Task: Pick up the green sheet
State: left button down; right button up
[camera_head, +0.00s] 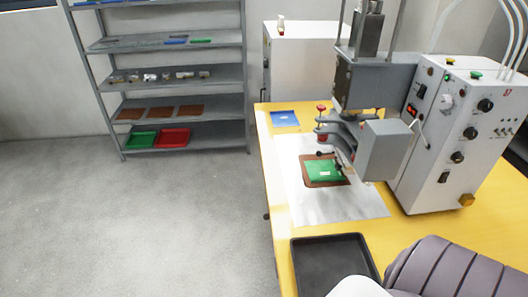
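The green sheet (320,171) lies flat on a brown board (311,183), with a small pale mark near its middle. The board rests on a silver-grey plate (350,206) on the yellow table (283,228). The head of the welding machine (385,150) overhangs the sheet's right side, and a dark clamp part is close to its upper right edge. I cannot tell whether that part touches the sheet. Neither of my grippers shows in the head view.
An empty black tray (297,268) sits at the table's near edge. A blue sheet (285,118) lies at the far left corner. The white control box (420,185) stands at the right. A grey shelf (220,143) holds green and red trays. The floor left of the table is clear.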

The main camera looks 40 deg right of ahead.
aim_at(321, 170)
jog(key=i+j, duration=0.3)
jog(key=i, duration=0.15)
jog(key=i+j+z, duration=0.1)
jog(key=i+j, duration=0.15)
jog(key=i, duration=0.25)
jog(key=i+z, duration=0.3)
jog(key=z, duration=0.15)
jog(key=i+z, duration=0.35)
jog(key=z, duration=0.15)
jog(key=i+j+z, duration=0.2)
jog(key=z, duration=0.25)
jog(key=i+j, duration=0.05)
jog(key=i, duration=0.05)
